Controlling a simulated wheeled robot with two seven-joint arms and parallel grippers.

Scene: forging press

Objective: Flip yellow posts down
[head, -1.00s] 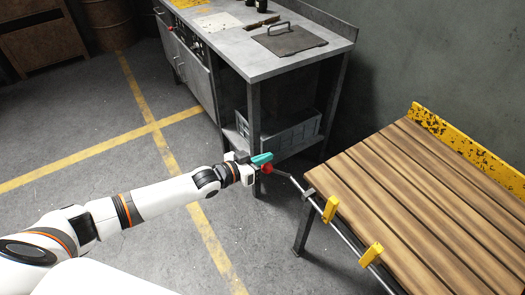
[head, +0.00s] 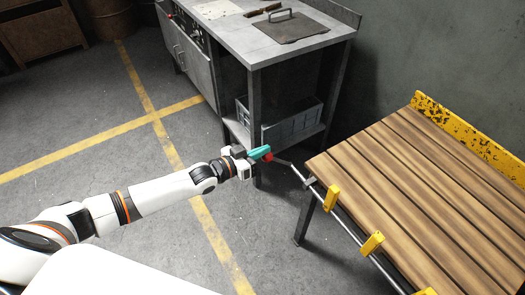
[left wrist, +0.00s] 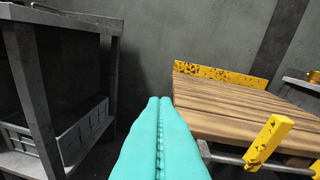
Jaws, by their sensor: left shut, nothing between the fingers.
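Yellow posts stand up along a metal rod (head: 350,231) on the near-left edge of a slatted wooden table (head: 420,190). In the head view are the far post (head: 332,198), a middle post (head: 372,243) and a third post (head: 427,292) cut off by the bottom edge. A bent handle with a red knob (head: 268,157) is at the rod's far end. My left gripper (head: 262,152) has teal fingers, shut and empty, right by the knob; I cannot tell if they touch. My right gripper is out of view.
A grey metal workbench (head: 240,45) with a lower-shelf crate (head: 292,127) stands beyond my left gripper. A yellow back rail (head: 465,138) lines the table's far side. Open floor with yellow lines lies left of the table.

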